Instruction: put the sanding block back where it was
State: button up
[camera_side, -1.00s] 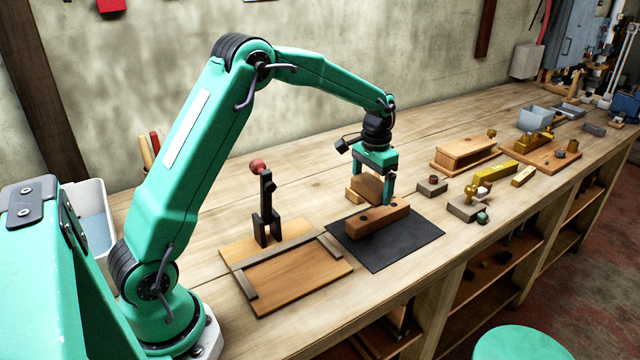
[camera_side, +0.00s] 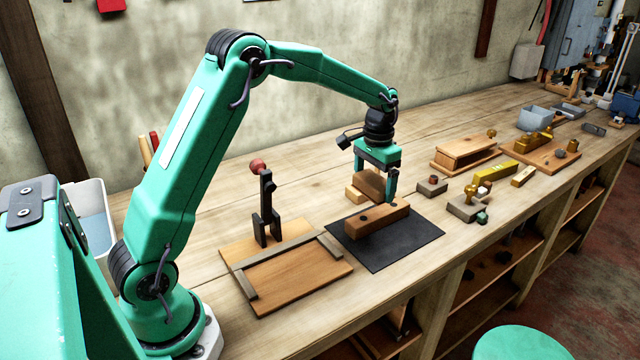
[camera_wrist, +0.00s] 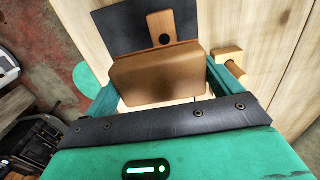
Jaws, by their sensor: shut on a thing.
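My gripper (camera_side: 376,187) is shut on a brown block, which I take to be the sanding block (camera_side: 368,184). In the wrist view the sanding block (camera_wrist: 155,78) fills the space between the two fingers. The bar (camera_wrist: 163,20) and mat (camera_wrist: 113,32) also show in the wrist view.
A small pale wooden piece (camera_side: 353,194) stands just left of the gripper. A wooden board with stops (camera_side: 290,278) and an upright clamp with a red knob (camera_side: 263,205) are further left.

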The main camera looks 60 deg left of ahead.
jog(key=s+d+r, duration=0.3)
jog(key=s+d, duration=0.9)
jog(key=d, duration=0.4)
jog(key=s+d+f, duration=0.1)
jog(key=s+d, duration=0.2)
jog(key=s, duration=0.7)
jog(key=s+d+f, duration=0.1)
jog(key=s+d, duration=0.2)
jog(key=s, duration=0.6)
jog(key=shift+s+f, duration=0.15)
jog(key=shift+s, duration=0.25)
jog(key=w+a+f, duration=0.4)
jog(key=w+a, duration=0.1)
jog(key=w+a+f, duration=0.3)
jog(key=shift+w, duration=0.15)
jog(key=shift+f, duration=2)
